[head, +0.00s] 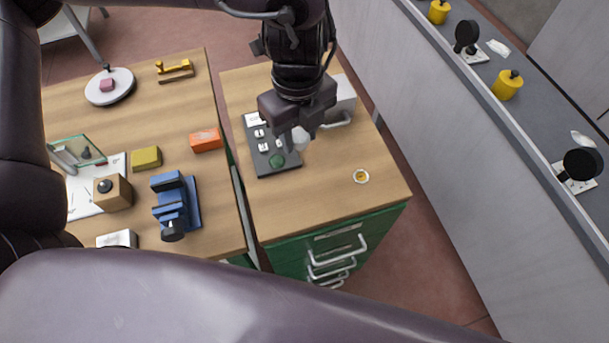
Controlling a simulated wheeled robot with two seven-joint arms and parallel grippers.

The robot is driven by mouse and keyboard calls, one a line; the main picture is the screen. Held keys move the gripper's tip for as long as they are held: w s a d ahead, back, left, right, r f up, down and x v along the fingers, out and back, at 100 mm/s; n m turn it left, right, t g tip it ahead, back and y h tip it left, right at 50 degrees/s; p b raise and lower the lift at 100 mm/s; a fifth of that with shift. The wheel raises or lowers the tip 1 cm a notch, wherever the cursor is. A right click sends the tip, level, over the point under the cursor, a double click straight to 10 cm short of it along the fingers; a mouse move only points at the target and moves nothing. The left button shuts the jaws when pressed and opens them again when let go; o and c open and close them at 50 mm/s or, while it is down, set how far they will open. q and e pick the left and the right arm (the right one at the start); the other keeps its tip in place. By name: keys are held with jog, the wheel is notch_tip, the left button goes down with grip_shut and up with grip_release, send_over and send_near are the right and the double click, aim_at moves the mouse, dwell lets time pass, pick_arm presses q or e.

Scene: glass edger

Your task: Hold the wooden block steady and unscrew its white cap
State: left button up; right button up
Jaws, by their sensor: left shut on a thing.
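The wooden block (112,193) stands on the left bench near white papers. A dark round knob or stud shows on it, and no white cap is seen there. My left gripper (296,134) is over the right bench, pointing down just above the grey control panel, far from the block. It is shut on a small rounded white thing, which looks like the white cap (301,139); the fingers partly hide it. My right gripper is not in view.
The panel (284,166) has several switches and a green button. A blue vise (175,205), yellow block (146,157) and orange box (206,140) are on the left bench. A narrow gap separates the benches.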

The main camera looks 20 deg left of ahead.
pick_arm(q)
notch_tip(320, 180, down, 8)
jog(key=s, duration=0.2)
send_over(299, 196)
notch_tip(299, 196, down, 4)
jog(key=shift+f, duration=0.1)
notch_tip(299, 196, down, 3)
jog(key=shift+r, duration=0.1)
notch_tip(299, 196, down, 3)
jog(key=shift+s+d+f+b, duration=0.1)
jog(key=shift+b, duration=0.45)
jog(key=shift+f, duration=0.35)
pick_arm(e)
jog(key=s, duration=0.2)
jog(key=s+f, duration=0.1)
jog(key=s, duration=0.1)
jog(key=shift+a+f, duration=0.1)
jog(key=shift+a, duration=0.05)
